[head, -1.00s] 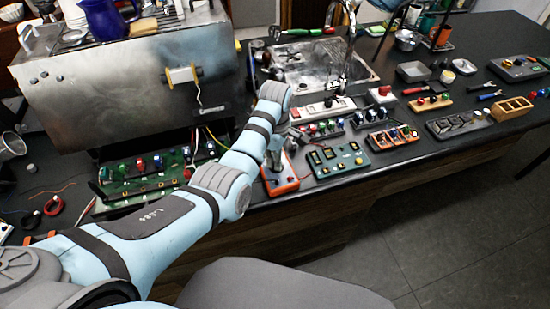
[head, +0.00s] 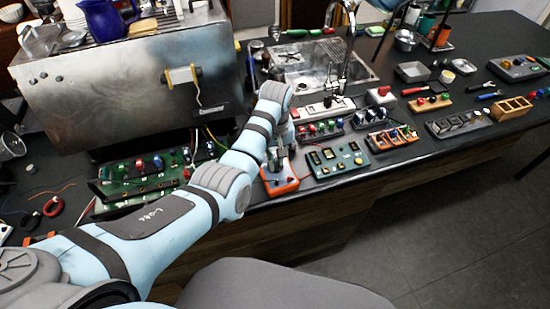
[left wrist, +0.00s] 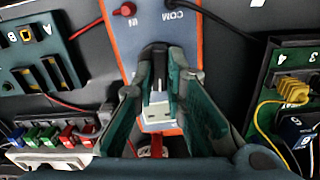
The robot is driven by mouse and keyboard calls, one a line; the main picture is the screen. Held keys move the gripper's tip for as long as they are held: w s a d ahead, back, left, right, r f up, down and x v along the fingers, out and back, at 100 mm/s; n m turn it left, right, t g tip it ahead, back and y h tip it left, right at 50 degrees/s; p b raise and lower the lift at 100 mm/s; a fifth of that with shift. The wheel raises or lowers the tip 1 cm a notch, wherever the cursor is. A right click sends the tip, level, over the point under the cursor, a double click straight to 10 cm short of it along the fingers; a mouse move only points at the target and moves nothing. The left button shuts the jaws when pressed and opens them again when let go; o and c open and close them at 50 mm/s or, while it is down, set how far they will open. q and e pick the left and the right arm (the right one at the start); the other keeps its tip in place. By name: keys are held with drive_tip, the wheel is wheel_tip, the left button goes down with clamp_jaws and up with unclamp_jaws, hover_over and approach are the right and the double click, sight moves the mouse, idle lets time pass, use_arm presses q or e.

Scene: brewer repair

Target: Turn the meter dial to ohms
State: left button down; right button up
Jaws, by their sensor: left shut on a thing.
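The meter (head: 282,187) is an orange-edged box with a grey face, near the front edge of the bench. In the left wrist view its face (left wrist: 183,45) carries the labels "IN" and "COM", with a red and a black lead. My left gripper (head: 279,165) reaches down over the meter. In the left wrist view the gripper (left wrist: 160,75) has its two green-lined fingers closed on the dark dial (left wrist: 155,58). The fingers hide much of the dial, and I cannot read its setting. My right gripper is not in view.
A teal board (head: 338,160) lies close to the right of the meter. A green circuit board (head: 150,178) lies to the left, below the steel brewer (head: 130,85). A strip of coloured connectors (head: 320,130) and a sink (head: 305,62) are behind.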

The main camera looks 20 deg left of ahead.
sight(276, 162)
use_arm(q)
drive_tip(key=shift+m, duration=1.9)
drive_tip(key=c, duration=1.6)
unclamp_jaws()
drive_tip(key=shift+w, duration=0.1)
drive_tip(key=shift+c, duration=0.2)
wheel_tip(276, 162, up, 8)
drive_tip(key=shift+f, duration=0.25)
